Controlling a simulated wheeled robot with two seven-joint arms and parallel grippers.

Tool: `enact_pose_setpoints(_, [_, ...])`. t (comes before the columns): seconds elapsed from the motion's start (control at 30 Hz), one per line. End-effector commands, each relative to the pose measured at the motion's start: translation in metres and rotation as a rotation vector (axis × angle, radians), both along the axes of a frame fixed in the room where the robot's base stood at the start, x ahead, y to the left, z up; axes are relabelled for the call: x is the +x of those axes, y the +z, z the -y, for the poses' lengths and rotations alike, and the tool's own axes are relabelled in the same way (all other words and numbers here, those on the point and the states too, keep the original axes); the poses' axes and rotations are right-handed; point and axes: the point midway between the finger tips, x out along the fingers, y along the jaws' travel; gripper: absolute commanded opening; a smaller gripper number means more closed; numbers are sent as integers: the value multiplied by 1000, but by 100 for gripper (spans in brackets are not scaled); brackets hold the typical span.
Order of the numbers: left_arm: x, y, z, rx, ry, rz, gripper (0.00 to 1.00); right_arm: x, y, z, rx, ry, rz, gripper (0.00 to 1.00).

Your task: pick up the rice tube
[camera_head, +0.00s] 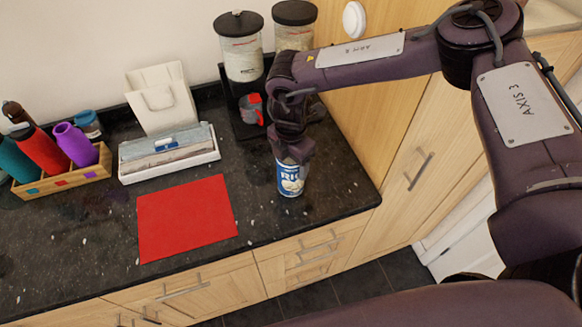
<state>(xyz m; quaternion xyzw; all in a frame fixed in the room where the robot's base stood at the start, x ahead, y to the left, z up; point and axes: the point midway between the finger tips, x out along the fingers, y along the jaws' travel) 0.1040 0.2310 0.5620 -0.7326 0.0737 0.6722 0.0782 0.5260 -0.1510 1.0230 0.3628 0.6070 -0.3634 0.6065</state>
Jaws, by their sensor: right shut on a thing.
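The rice tube (291,181) is a blue and white cylinder with "RIC" lettering visible. It is upright at the right end of the dark granite counter (258,222), near the front edge. My right gripper (292,160) comes down from above and is shut on the tube's upper part, hiding its top. I cannot tell whether the tube's base touches the counter. My left gripper is not in view.
A red mat (187,217) lies left of the tube. Behind are a white tray (169,154), a white bag-like holder (162,97), and a two-jar dispenser (241,50) with a red-grey cup (252,108). A wooden crate (62,181) of bottles stands far left.

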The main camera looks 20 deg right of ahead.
Motion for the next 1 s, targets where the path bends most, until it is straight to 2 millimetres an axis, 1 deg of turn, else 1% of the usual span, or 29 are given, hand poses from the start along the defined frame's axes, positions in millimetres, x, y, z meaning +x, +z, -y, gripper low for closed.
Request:
enact_pose_setpoints(0.17, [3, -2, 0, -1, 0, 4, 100, 1, 5, -1, 2, 0, 2, 29])
enact_pose_setpoints(0.27, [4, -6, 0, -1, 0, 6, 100, 1, 14, 0, 2, 0, 4, 29])
enact_pose_setpoints(0.37, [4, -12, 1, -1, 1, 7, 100, 1, 28, 0, 4, 0, 5, 29])
enact_pose_setpoints(0.47, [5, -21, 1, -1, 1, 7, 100, 2, 50, -1, 4, 0, 8, 29])
enact_pose_setpoints(0.57, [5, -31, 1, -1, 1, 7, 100, 2, 77, 0, 4, 0, 9, 29])
enact_pose_setpoints(0.7, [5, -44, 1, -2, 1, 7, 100, 2, 120, -1, 4, 0, 9, 29])
enact_pose_setpoints(0.8, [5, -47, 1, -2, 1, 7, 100, 1, 147, -1, 2, 1, 8, 29])
enact_pose_setpoints(0.83, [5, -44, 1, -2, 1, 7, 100, 2, 156, 0, -1, 1, 9, 29])
enact_pose_setpoints(0.9, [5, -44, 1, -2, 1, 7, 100, 1, 170, 0, -2, 1, 8, 29])
enact_pose_setpoints(1.0, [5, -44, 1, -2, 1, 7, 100, 1, 185, 0, -1, 0, 6, 29])
